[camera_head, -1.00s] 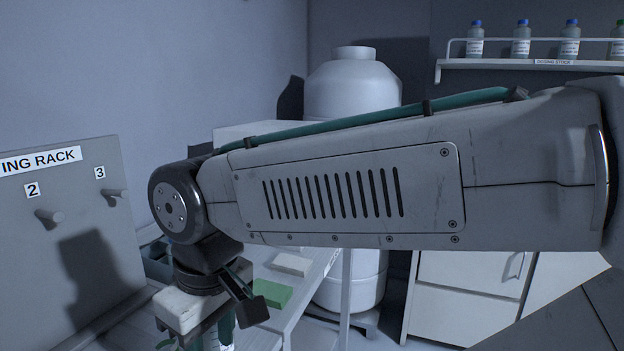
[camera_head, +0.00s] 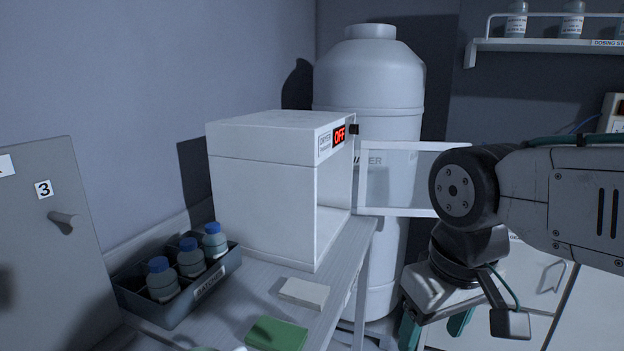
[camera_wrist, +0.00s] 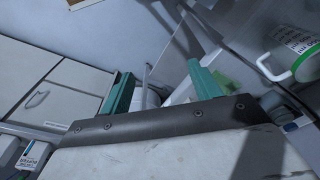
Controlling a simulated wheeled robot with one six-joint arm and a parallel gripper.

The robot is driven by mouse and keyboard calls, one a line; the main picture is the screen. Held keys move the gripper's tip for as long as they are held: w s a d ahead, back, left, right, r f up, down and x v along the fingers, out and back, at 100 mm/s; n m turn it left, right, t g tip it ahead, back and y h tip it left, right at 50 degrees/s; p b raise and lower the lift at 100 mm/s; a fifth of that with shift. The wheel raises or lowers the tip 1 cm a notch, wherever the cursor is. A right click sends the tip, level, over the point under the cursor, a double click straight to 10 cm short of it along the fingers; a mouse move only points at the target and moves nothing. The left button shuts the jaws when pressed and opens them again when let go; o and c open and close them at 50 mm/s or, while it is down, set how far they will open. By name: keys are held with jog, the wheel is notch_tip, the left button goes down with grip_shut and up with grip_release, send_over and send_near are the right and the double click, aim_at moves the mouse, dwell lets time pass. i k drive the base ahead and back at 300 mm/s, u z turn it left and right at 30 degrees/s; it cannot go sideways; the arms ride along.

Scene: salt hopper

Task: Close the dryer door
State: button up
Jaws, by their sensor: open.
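The dryer (camera_head: 262,195) is a white box on the bench, with a red "OFF" display (camera_head: 340,135) on its front. Its front opening faces right. The dryer door (camera_head: 405,150), a clear panel in a white frame, stands open and reaches out to the right of the dryer. Its far end meets my arm in the head view, where my wrist joint overlaps it. My gripper (camera_head: 435,326) points down, below and to the right of the door. Its teal fingers are apart and empty in the wrist view (camera_wrist: 160,78). I cannot make out the door in the wrist view.
A tray (camera_head: 205,298) with several blue-capped bottles stands left of the dryer. A green block (camera_head: 277,335) and a pale block (camera_head: 303,292) lie on the bench (camera_head: 240,295). A large white tank (camera_head: 370,75) stands behind the door. A shelf (camera_head: 560,46) holds bottles at upper right.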

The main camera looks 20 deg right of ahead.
aim_at(365, 146)
jog(key=u, duration=0.75)
jog(key=k, duration=0.6)
jog(key=z, duration=0.75)
jog(key=i, duration=0.9)
jog(key=z, duration=0.25)
jog(key=k, duration=0.55)
jog(key=z, duration=1.15)
jog(key=i, duration=1.3)
jog(key=u, duration=0.75)
